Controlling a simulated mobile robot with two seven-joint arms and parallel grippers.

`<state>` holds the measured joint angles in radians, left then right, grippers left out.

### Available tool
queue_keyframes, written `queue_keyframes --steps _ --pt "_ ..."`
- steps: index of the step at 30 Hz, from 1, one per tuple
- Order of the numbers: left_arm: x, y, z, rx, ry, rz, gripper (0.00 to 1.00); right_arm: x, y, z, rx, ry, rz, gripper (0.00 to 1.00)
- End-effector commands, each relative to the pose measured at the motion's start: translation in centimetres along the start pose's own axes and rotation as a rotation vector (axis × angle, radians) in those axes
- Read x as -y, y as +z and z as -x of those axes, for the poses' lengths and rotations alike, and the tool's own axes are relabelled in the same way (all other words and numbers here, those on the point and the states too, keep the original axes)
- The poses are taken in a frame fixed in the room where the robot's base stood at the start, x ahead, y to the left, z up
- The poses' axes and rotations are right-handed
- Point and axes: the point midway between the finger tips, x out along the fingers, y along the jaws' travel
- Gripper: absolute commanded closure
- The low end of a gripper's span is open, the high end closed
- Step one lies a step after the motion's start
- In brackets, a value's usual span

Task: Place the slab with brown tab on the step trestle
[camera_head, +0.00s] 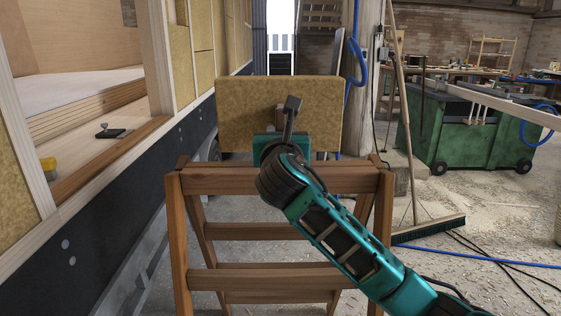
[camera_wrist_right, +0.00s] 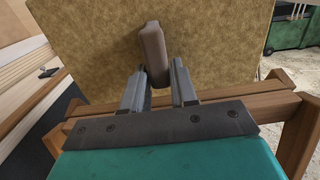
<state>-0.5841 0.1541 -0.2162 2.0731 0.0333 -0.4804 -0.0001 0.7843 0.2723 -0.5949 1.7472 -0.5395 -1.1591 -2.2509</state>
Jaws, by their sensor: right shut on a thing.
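The slab (camera_head: 239,105) is a mottled yellow-brown board, upright, its broad face towards me. Its brown tab (camera_wrist_right: 153,50) stands out from that face. My right gripper (camera_wrist_right: 158,86) is shut on the tab, with a finger on each side. In the head view my right gripper (camera_head: 289,118) and wrist cover part of the slab and most of the tab. The wooden step trestle (camera_head: 230,180) stands in front of me. The slab is at its top, towards the far side; its lower edge is partly hidden, so I cannot tell whether it touches. My left gripper is out of view.
A trailer hut wall with an open timber frame (camera_head: 158,60) runs along the left. A broom (camera_head: 428,231) stands right of the trestle, near a blue hose (camera_head: 480,256) on the littered floor. A green cabinet (camera_head: 460,130) stands farther right.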

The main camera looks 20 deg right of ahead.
Motion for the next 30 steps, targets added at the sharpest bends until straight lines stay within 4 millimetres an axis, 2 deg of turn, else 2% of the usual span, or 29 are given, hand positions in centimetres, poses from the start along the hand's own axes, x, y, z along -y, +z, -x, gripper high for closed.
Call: queue_keyframes --steps 5,11,22,23,30 --pt "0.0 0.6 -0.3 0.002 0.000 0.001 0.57 0.0 -1.5 0.1 -0.001 0.001 0.001 1.00" --pt "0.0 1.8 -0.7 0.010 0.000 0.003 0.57 0.0 -4.4 0.2 0.000 0.000 0.001 1.00" --pt "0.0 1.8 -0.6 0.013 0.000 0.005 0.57 0.0 -4.7 0.2 0.000 0.000 0.000 1.00" --pt "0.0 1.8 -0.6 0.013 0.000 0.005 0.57 0.0 -4.8 0.2 -0.001 0.000 0.000 0.72" --pt "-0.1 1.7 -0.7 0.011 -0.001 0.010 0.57 0.0 -4.8 0.2 -0.001 0.000 0.000 0.49"
